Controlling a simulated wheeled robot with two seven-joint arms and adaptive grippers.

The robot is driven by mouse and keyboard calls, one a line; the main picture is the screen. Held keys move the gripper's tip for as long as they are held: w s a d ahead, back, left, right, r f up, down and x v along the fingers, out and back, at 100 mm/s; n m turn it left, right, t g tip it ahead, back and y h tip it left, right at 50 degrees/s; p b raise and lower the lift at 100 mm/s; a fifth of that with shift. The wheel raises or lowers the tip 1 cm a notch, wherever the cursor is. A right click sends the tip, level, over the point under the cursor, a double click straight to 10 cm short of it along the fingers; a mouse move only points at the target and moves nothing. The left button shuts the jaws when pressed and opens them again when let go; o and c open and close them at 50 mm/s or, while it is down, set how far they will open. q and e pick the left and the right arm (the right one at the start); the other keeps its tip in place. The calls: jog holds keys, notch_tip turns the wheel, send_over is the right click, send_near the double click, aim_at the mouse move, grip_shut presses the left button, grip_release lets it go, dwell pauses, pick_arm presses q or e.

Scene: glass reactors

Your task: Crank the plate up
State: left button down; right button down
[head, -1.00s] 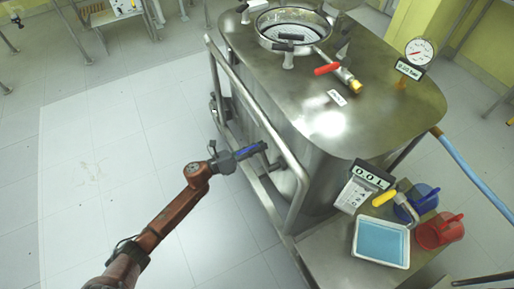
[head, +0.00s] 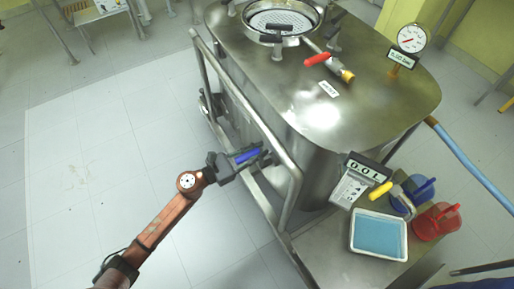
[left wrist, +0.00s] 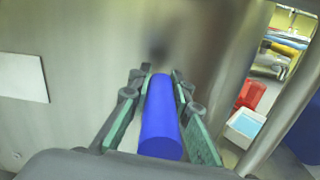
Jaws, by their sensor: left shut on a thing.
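A blue cylindrical crank handle (head: 246,157) sticks out at the near left side of the steel vessel (head: 370,90). My left gripper (head: 250,156) is shut around this handle. In the left wrist view the handle (left wrist: 160,118) lies lengthwise between the two fingers, and its far end points at the steel wall. The crank's mount is mostly hidden behind the gripper and rail. A round perforated plate (head: 284,20) shows inside the ring-shaped opening on top of the vessel. My right gripper is not in view.
A steel rail (head: 240,95) runs along the vessel's left side, close to my left gripper. A white tray of blue liquid (head: 379,236), a blue jug (head: 420,188) and a red jug (head: 436,222) stand on the lower right shelf. Floor on the left is clear.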

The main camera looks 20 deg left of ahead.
pick_arm(q)
jog(key=shift+s+d+f+m, duration=0.15)
jog(key=shift+s+d+m, duration=0.15)
jog(key=shift+d, duration=0.05)
jog(key=c, duration=1.7)
grip_release()
jog(key=shift+a, duration=0.1)
jog(key=shift+c, duration=0.2)
jog(key=shift+w, duration=0.1)
jog(key=v, duration=1.2)
jog(key=shift+a, duration=0.1)
